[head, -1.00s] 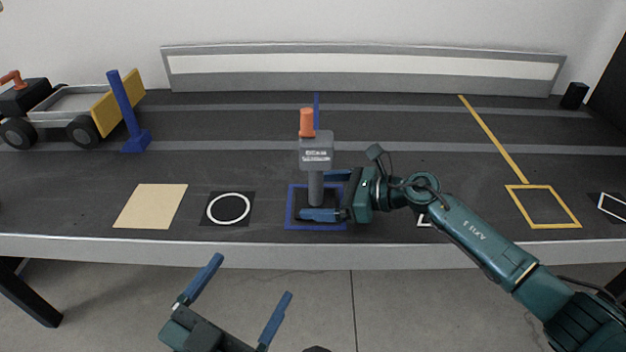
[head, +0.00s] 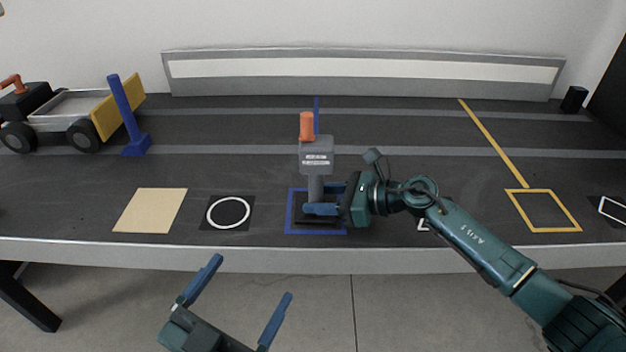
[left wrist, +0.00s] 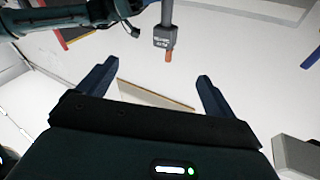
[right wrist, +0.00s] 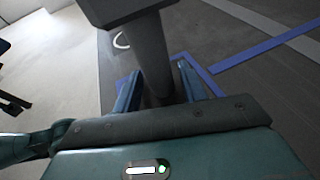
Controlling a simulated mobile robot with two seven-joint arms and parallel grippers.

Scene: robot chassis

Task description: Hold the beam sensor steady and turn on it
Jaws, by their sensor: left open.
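The beam sensor (head: 316,152) is a grey box with a small label, on a grey post with an orange knob (head: 307,126) on top. It stands upright on a dark base inside a blue square outline. My right gripper (head: 325,198) comes from the right, low on the post, with its fingers closed around it. In the right wrist view, the post (right wrist: 153,62) runs between the fingers. My left gripper (head: 245,295) is open and empty, in front of the table's near edge. The sensor also shows in the left wrist view (left wrist: 164,36), beyond the open fingers.
A toy truck (head: 70,108) and a blue post (head: 128,122) stand at the back left. A tan square (head: 150,211), a white ring marking (head: 228,213) and a yellow outline (head: 543,230) lie along the front. A small black block (head: 574,99) stands at the back right.

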